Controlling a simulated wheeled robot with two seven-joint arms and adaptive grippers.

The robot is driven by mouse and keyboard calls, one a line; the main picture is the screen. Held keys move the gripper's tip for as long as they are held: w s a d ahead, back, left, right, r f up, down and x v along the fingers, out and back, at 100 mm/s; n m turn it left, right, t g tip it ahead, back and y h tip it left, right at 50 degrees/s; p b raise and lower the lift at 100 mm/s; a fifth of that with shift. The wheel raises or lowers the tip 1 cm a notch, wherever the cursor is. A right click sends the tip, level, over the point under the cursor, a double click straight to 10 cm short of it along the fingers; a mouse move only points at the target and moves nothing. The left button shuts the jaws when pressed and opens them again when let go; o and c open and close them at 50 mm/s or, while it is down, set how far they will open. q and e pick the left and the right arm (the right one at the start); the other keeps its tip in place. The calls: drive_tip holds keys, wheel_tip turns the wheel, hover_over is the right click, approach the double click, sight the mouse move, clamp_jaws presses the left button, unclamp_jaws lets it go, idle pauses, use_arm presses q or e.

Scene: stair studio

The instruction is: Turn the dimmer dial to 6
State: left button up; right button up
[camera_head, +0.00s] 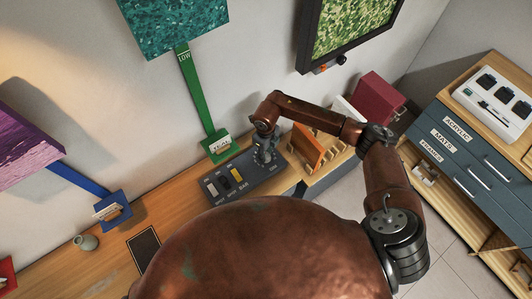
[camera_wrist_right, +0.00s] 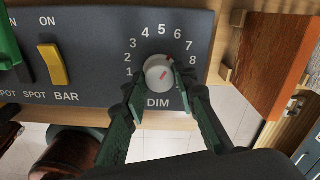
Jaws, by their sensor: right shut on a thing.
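The dimmer dial (camera_wrist_right: 158,69) is a round pale grey knob on a dark panel, with numbers 1 to 8 around it and DIM printed below. A red mark on its face slants to the upper right, roughly to the side of 6 and 7; I cannot tell the exact number. My right gripper (camera_wrist_right: 160,84) is shut on the dial, with one green finger on each side. In the head view my right gripper (camera_head: 265,158) comes down on the right end of the control panel (camera_head: 213,187) and hides the dial. My left gripper is not in view.
A wooden rack (camera_head: 307,150) stands close to the panel's right. A green post (camera_head: 192,90) rises behind the panel. A drawer cabinet (camera_head: 470,145) stands far right.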

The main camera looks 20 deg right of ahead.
drive_tip(key=o, duration=1.2)
drive_tip(key=shift+c, duration=0.2)
drive_tip(key=shift+r, duration=0.1)
wheel_tip(320, 180, up, 12)
